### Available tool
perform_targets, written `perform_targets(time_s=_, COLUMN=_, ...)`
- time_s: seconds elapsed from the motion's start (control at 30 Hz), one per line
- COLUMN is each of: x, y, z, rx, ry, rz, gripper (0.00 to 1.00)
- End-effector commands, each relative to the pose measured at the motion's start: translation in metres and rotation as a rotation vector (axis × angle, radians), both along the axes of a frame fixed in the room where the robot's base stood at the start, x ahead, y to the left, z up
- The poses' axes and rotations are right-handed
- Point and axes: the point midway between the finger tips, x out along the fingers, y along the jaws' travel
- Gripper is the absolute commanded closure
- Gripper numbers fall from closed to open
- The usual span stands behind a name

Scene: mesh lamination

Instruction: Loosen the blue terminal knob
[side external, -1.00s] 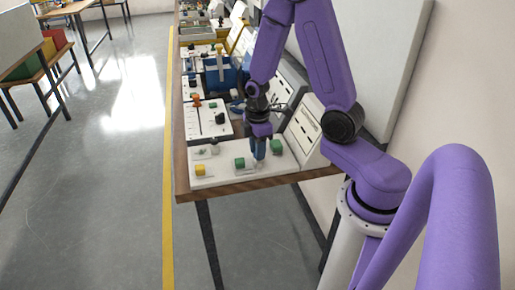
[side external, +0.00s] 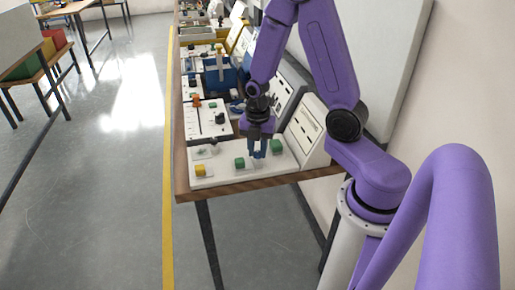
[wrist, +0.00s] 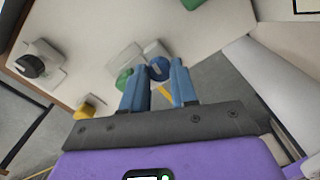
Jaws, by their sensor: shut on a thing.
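The blue terminal knob (wrist: 159,69) is small and round. In the wrist view it sits between the tips of my gripper's (wrist: 158,76) two blue fingers, in front of a white block. My gripper (side external: 257,153) points down at the white panel (side external: 222,178) in the side external view, shut on the knob. The fingers and knob are alike in colour there, so the knob is mostly hidden. A green block (side external: 239,162) is just left of the fingers and another green block (side external: 276,146) just right of them.
A yellow block (side external: 200,170) sits on the panel's near left corner. A black knob (wrist: 30,66) stands farther off in the wrist view. More panels with knobs line the bench behind, and a sloped white unit (side external: 309,128) stands close at right.

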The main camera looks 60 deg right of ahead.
Motion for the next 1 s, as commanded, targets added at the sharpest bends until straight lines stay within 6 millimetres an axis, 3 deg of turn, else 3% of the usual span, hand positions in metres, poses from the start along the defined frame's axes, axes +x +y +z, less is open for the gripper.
perform_targets(time_s=0.3, x=0.0009, y=0.0002, z=0.0005, rx=0.000, ry=-0.003, rz=0.138, gripper=1.00)
perform_targets(time_s=0.87, x=0.0009, y=0.0002, z=0.0005, rx=0.000, ry=-0.003, rz=0.172, gripper=1.00)
perform_targets(time_s=0.9, x=0.0009, y=0.0002, z=0.0005, rx=-0.001, ry=-0.003, rz=0.172, gripper=0.69)
perform_targets(time_s=0.97, x=0.0008, y=0.0002, z=0.0005, rx=0.000, ry=-0.002, rz=0.172, gripper=0.49)
perform_targets(time_s=1.0, x=0.0007, y=0.0002, z=0.0004, rx=0.000, ry=-0.002, rz=0.171, gripper=0.47)
